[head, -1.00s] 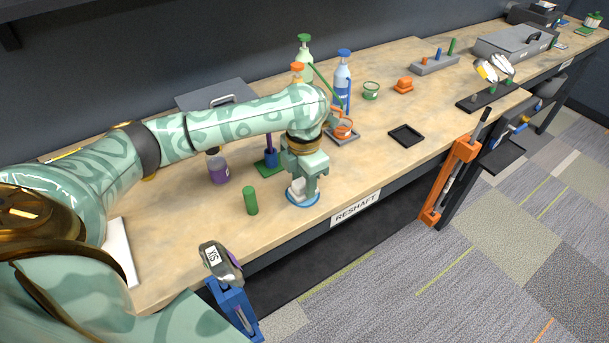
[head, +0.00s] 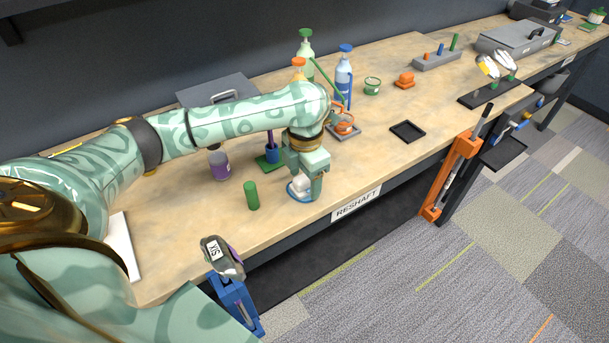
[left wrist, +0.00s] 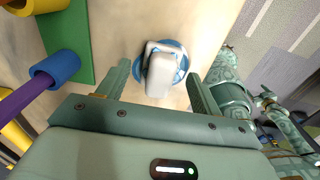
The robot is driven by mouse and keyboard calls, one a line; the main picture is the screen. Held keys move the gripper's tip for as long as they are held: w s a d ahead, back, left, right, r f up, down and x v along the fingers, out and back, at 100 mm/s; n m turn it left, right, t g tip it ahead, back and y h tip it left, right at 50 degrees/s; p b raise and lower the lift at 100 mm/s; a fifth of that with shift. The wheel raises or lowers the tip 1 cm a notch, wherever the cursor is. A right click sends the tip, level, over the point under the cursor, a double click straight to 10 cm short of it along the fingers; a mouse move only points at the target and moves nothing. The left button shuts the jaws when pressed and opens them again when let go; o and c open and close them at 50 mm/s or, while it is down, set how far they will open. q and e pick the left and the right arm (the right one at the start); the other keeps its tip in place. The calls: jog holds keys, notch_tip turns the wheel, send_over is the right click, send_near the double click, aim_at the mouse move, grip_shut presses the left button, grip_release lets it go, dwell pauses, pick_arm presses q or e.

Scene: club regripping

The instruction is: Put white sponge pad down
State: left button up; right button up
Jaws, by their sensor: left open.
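The white sponge pad (left wrist: 160,75) sits on a round blue dish (left wrist: 140,68) on the bench, with white shapes seen on top of the blue. In the head view the white pad (head: 301,185) shows beside my left gripper, and the blue rim (head: 292,194) shows around it. My left gripper (head: 305,180) points down over the dish. In the left wrist view its two fingers (left wrist: 160,78) stand apart on either side of the pad, with visible gaps.
A green cylinder (head: 252,196) and a purple jar (head: 219,165) stand left of the gripper. A green block with a blue holder (head: 271,155) is behind. A black tray (head: 407,131) lies right. A clamped club head (head: 220,258) is at the front edge.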

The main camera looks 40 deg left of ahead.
pick_arm(q)
notch_tip(320, 180, up, 16)
jog(key=p, duration=0.7)
jog(key=shift+r, duration=0.15)
